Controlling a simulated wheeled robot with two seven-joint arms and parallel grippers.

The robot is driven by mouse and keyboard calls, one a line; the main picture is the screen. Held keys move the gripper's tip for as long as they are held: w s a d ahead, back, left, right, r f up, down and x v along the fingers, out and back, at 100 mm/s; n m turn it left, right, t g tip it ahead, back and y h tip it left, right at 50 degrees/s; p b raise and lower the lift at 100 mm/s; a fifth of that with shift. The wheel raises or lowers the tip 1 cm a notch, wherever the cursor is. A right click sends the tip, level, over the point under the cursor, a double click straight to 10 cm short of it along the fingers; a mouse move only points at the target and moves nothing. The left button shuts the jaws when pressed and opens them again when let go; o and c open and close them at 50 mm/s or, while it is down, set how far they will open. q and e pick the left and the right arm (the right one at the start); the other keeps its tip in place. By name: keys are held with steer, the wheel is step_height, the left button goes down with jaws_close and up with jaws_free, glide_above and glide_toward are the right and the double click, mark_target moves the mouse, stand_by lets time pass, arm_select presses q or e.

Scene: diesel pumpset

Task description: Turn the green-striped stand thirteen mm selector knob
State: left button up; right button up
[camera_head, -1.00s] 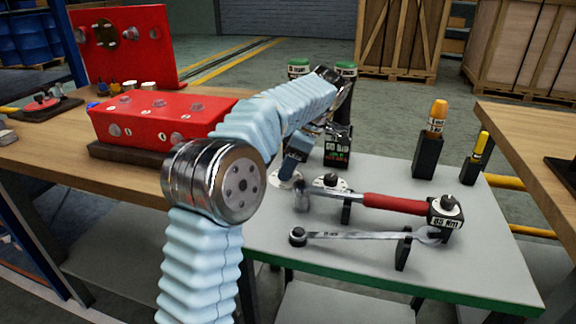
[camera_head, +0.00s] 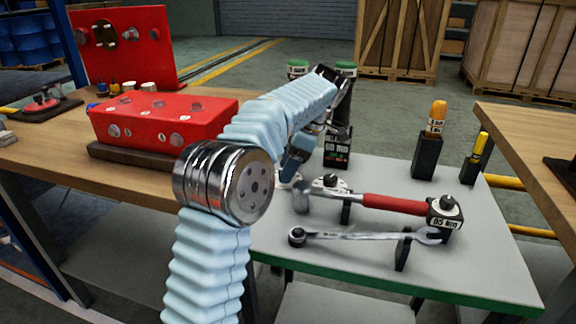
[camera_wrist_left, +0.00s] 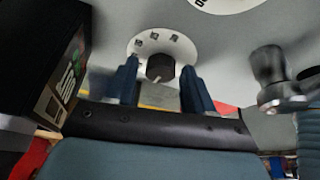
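The grey table (camera_head: 380,265) with a green front edge holds a small white dial disc (camera_head: 284,182) at its back left, partly hidden by my left gripper (camera_head: 293,170). In the left wrist view the disc (camera_wrist_left: 136,47) carries small dark marks and a black knob (camera_wrist_left: 160,67). My left gripper (camera_wrist_left: 159,76) is open, one blue finger on each side of the knob in that view. I cannot tell whether the fingers touch it or what the marks read. A second white dial with a black knob (camera_head: 330,181) sits just to the right. My right gripper is not in view.
A dark display box (camera_head: 337,150) stands close behind the gripper. A red-handled torque wrench (camera_head: 395,202) and a spanner (camera_head: 350,236) lie on supports to the right. A red block (camera_head: 165,120) sits on the wooden bench.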

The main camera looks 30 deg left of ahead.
arm_select(q)
steer(key=shift+o, duration=0.3)
steer(key=v, duration=0.6)
steer(key=shift+w, duration=0.1)
steer(key=shift+d+r, duration=0.3)
steer(key=shift+r, duration=0.35)
